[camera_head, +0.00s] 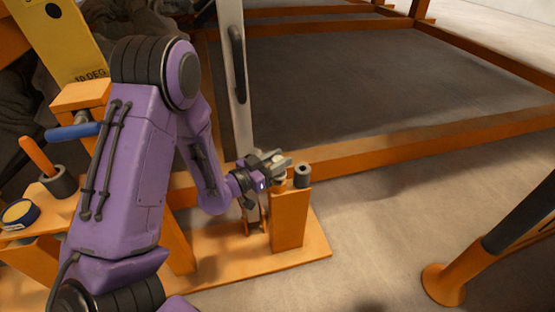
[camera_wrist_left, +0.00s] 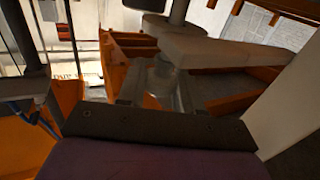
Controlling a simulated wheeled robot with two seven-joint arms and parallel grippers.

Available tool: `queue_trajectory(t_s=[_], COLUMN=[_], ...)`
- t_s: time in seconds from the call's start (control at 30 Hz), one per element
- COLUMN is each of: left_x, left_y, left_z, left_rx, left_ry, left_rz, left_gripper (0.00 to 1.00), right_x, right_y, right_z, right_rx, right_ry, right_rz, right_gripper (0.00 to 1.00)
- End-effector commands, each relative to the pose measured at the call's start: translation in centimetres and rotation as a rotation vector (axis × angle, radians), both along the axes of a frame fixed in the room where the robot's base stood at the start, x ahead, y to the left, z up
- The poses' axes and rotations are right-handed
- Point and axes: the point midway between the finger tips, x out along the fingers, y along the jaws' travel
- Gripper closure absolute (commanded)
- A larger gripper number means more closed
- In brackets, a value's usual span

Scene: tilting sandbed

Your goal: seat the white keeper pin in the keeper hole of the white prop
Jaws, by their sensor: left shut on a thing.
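The white prop (camera_head: 234,80) is a tall pale bar with a dark handle, standing behind my left arm in the head view. Its lower end is partly covered by the arm. My left gripper (camera_head: 279,165) is beside the prop's lower part, above the orange base. It is shut on a small pale piece (camera_head: 279,181), which looks like the white keeper pin. In the left wrist view a pale, blurred cylinder (camera_wrist_left: 163,78) shows between the fingers. I cannot make out the keeper hole. My right gripper is not in view.
A dark grey cup (camera_head: 302,176) tops an orange post just right of the gripper. The orange-framed sandbed (camera_head: 390,80) lies behind. An orange-handled tool (camera_head: 38,157) and a yellow-topped round item (camera_head: 18,213) are at left. Floor right of the base is clear up to an orange-footed leg (camera_head: 443,286).

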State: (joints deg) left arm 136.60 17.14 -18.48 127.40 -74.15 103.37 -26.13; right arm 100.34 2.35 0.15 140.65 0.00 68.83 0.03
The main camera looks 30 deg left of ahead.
Motion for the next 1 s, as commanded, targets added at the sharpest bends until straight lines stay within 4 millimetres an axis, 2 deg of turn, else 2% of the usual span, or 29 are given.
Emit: queue_trajectory(t_s=[0.57,0.6,0.67,1.0], left_x=[0.0,0.0,0.0,-0.4], left_y=[0.0,0.0,0.0,0.2], left_z=[-1.6,-1.4,-1.4,-1.4], left_rx=[0.0,0.0,0.0,0.0], left_ry=[-0.001,-0.001,-0.001,0.001], left_rz=[0.0,0.0,0.0,0.001], left_gripper=[0.97,0.56,0.36,0.36], right_x=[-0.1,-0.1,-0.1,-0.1], right_y=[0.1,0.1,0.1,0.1], right_z=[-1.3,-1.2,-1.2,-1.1], right_rx=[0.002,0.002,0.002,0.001], right_ry=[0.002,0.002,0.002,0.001], right_rz=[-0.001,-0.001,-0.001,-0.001], right_gripper=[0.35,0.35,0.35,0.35])
